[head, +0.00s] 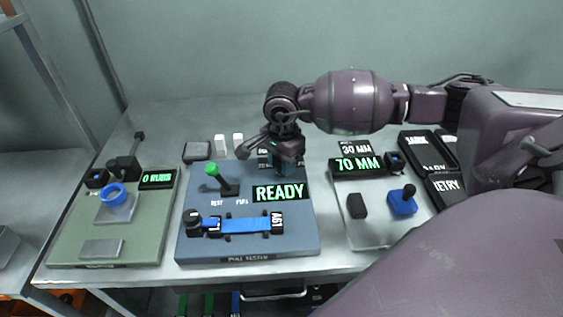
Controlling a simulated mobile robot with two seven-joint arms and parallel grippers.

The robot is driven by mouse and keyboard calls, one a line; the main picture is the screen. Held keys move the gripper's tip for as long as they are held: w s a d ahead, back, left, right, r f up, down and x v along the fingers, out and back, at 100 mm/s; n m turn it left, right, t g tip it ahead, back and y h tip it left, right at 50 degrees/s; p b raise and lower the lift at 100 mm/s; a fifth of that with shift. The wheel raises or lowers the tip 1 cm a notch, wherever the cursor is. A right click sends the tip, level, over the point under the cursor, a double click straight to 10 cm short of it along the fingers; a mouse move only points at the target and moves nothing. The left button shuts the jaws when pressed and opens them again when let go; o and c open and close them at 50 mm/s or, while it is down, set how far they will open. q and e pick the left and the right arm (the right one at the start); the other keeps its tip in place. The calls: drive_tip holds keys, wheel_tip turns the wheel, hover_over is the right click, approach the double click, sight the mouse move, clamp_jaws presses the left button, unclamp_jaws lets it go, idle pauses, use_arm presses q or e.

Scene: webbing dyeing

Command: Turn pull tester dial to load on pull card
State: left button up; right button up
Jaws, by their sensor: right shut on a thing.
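The pull tester (248,250) is a blue-grey board in the middle of the table. Its display (278,192) reads READY in green. A lever with a green knob (211,170) stands at its left, near small labels that seem to read REST and PULL. A blue webbing strip (245,226) lies across its front between dark clamps. My right gripper (288,158) points down at the board's back right corner, shut on the dial (289,167), which shows as a bluish patch and is mostly hidden. A dark card (263,158) beside the gripper is partly covered, its text unreadable. My left gripper is out of view.
A green board (70,245) with a 0 RUBS display (157,180) stands at left. My right arm spans the back right.

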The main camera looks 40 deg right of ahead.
drive_tip(key=n+b, duration=0.1)
drive_tip(key=n, duration=0.2)
drive_tip(key=shift+f+b, duration=0.2)
drive_tip(key=shift+b, duration=0.2)
drive_tip(key=n+b, duration=0.1)
drive_tip(key=n, duration=0.2)
drive_tip(key=shift+r+n+b, duration=0.15)
drive_tip(key=shift+n+b, duration=0.5)
drive_tip(key=shift+n, duration=0.25)
drive_tip(key=o, duration=0.9)
drive_tip(key=shift+r, duration=0.1)
